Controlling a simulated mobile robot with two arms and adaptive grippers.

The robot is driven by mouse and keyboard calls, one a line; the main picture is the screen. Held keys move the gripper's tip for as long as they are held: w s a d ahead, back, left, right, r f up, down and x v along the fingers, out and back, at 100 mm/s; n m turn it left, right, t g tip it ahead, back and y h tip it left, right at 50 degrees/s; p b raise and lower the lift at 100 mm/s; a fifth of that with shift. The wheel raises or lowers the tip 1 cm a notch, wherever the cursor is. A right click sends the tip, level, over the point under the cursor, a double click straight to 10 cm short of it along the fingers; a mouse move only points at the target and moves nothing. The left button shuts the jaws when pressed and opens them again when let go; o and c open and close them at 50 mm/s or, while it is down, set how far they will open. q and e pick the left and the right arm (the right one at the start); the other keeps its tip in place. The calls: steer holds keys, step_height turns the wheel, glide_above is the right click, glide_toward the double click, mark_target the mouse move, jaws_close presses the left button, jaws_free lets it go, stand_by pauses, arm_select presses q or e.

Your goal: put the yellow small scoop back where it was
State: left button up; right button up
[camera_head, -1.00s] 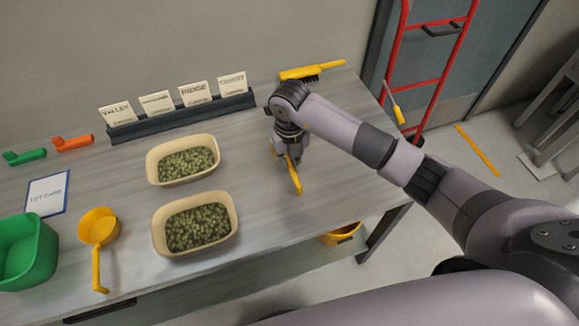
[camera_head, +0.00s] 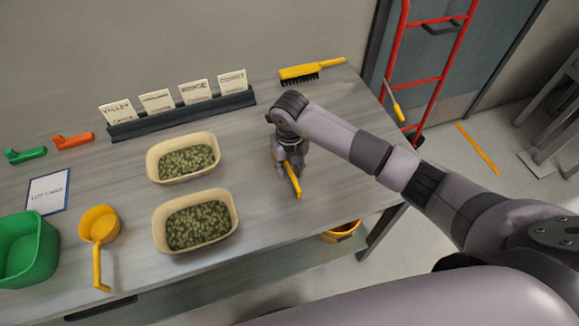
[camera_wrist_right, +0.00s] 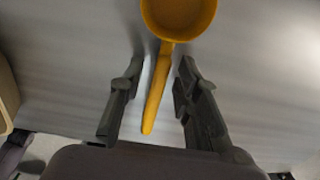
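The small yellow scoop (camera_head: 294,182) is at the right part of the table, mostly hidden by my right gripper (camera_head: 288,168) in the head view. In the right wrist view, its round bowl (camera_wrist_right: 180,14) is past the fingertips and its handle (camera_wrist_right: 157,88) runs back between the fingers. The right gripper (camera_wrist_right: 163,72) is open, with a gap showing on each side of the handle. The scoop appears to lie on the tabletop. My left gripper is not in view.
A larger yellow scoop (camera_head: 98,226) lies at the left by a green bin (camera_head: 28,250). Two cream tubs (camera_head: 160,220) of green pellets stand mid-table. A card rack (camera_head: 180,119) and a yellow brush (camera_head: 312,70) are at the back. Table around the gripper is clear.

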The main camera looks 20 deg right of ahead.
mark_target(289, 169)
steer(key=shift+r, duration=0.15)
step_height(289, 169, up, 12)
steer(key=b, duration=0.2)
steer(key=shift+b, duration=0.35)
steer(key=shift+s+a, duration=0.1)
